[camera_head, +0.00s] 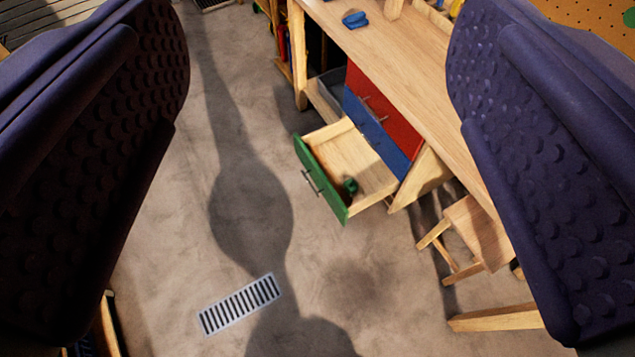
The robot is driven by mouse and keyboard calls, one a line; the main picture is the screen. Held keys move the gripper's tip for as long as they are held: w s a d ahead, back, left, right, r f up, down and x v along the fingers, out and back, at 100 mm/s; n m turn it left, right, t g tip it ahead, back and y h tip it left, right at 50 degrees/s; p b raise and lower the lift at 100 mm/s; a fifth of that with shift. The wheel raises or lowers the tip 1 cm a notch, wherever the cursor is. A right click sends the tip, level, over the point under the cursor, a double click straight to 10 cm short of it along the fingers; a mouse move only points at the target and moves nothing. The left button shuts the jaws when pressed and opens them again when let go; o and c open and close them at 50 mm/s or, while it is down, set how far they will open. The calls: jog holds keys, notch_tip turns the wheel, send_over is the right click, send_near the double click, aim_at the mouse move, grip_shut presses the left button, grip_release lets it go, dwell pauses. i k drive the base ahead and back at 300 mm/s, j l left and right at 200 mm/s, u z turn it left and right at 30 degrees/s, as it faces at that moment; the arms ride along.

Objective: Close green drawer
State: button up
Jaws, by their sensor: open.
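The green drawer (320,179) is pulled out from a cabinet under the workbench, below a blue drawer (375,134) and a red drawer (383,104) that look shut. It has a green front with a metal handle (311,181) and a pale wooden inside. A small dark green object (350,186) lies in it near the front right corner. My gripper (318,170) is open, with its two dark, bumpy fingers large at the left and right of the view. Nothing is between them up close, and the drawer is well beyond and apart from them.
The wooden workbench (400,60) runs along the upper right, with a small blue object (355,19) on it. A wooden stool (478,232) stands right of the drawer. The concrete floor in front of the drawer is clear, with a flat drain grate (240,303) set in it.

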aim_at(335, 153)
jog(key=i+u, duration=0.1)
jog(key=i, duration=0.45)
jog(key=i+l+u, duration=0.1)
jog(key=i, duration=0.5)
jog(key=i+l+u, duration=0.1)
jog(key=i, duration=0.45)
jog(key=i+l+u, duration=0.1)
jog(key=i+l, duration=0.2)
jog(key=i, duration=0.25)
